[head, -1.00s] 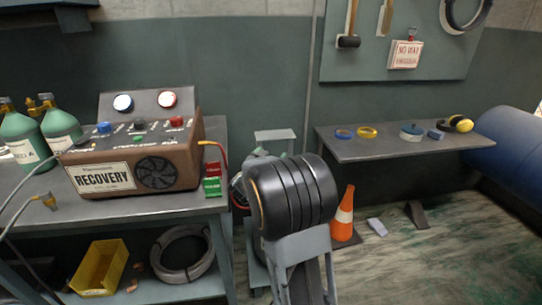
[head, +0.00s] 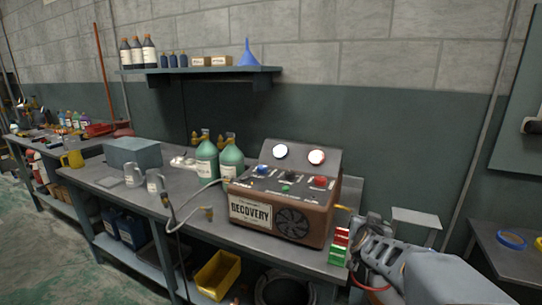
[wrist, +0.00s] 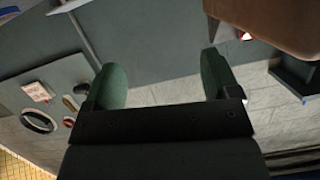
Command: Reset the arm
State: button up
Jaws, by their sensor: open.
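My gripper shows in the wrist view (wrist: 160,72) with its two green-padded fingers wide apart and nothing between them. In the head view my arm enters from the lower right, and its end is beside the right side of the brown recovery machine (head: 250,212). The fingers are hard to make out there. The machine stands on the workbench (head: 205,228), with two lit gauges and coloured knobs. In the wrist view part of a brown body, likely the machine, fills the top right corner.
Two green cylinders (head: 206,160) stand left of the machine, and a grey hose (head: 172,215) hangs over the bench front. Red and green tags (head: 339,246) are close to my arm's end. A wall shelf (head: 200,70) is above. A yellow bin (head: 218,275) sits below.

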jog(key=s+a+r+n+g+y+p, duration=0.4)
jog(key=s+a+r+y+p, duration=0.2)
jog(key=s+a, duration=0.45)
jog(key=s+a+n+g+p, duration=0.2)
jog(key=s+g+p, duration=0.3)
jog(key=s, duration=0.8)
jog(key=shift+r+g, duration=0.25)
jog(key=shift+g, duration=0.15)
jog(key=shift+s, duration=0.1)
